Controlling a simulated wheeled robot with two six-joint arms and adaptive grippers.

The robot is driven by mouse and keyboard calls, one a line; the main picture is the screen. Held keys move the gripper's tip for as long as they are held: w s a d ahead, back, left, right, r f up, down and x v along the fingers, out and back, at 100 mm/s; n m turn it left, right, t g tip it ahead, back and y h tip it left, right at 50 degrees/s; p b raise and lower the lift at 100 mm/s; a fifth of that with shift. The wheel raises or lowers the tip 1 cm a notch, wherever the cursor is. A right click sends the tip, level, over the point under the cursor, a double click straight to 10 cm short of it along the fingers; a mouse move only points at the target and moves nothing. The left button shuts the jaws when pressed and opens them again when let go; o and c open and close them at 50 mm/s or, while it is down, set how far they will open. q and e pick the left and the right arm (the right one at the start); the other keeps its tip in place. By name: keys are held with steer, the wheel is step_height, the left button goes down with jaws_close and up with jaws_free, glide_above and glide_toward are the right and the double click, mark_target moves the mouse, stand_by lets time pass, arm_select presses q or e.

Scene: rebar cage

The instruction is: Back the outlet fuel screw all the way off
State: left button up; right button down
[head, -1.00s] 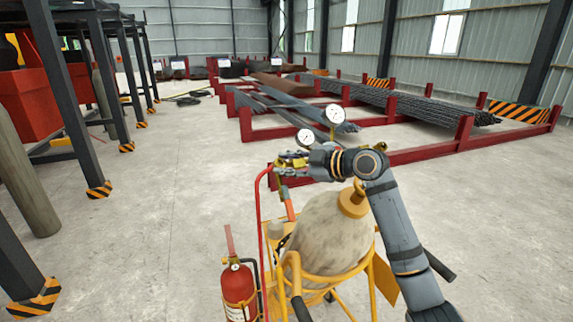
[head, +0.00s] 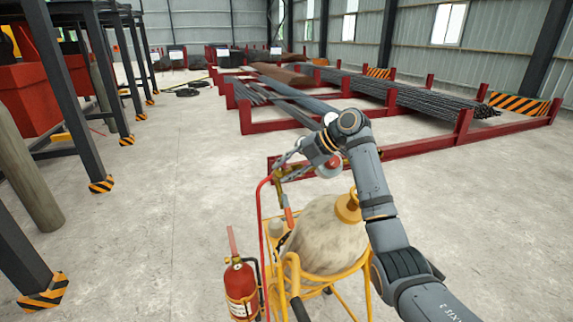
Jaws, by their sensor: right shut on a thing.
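A brass regulator (head: 294,171) sits above the pale gas cylinder (head: 328,236), which stands in a yellow cart. A red hose (head: 262,215) rises to the regulator's left end, where the outlet fuel screw is. My right gripper (head: 283,163) reaches in from the upper right and is shut at this outlet end. Its fingers and wrist hide most of the screw, so its thread cannot be seen. A round gauge (head: 329,168) shows partly under my wrist, turned from view. My left gripper is not in view.
A red fire extinguisher (head: 240,288) hangs on the cart's left side. A red steel rack with rebar (head: 400,93) lies beyond the cart. Dark posts (head: 62,90) stand at the left. The concrete floor (head: 150,220) between is clear.

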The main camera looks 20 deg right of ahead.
steer(key=shift+n+p, duration=0.3)
steer(key=shift+n, duration=0.1)
steer(key=shift+g+h, duration=0.3)
steer(key=shift+h, duration=0.1)
steer(key=c, duration=1)
jaws_free()
steer(key=shift+w, duration=0.1)
steer(key=shift+r, duration=0.1)
steer(key=v, duration=1.1)
steer(key=shift+d+r, duration=0.2)
steer(key=shift+d, duration=0.1)
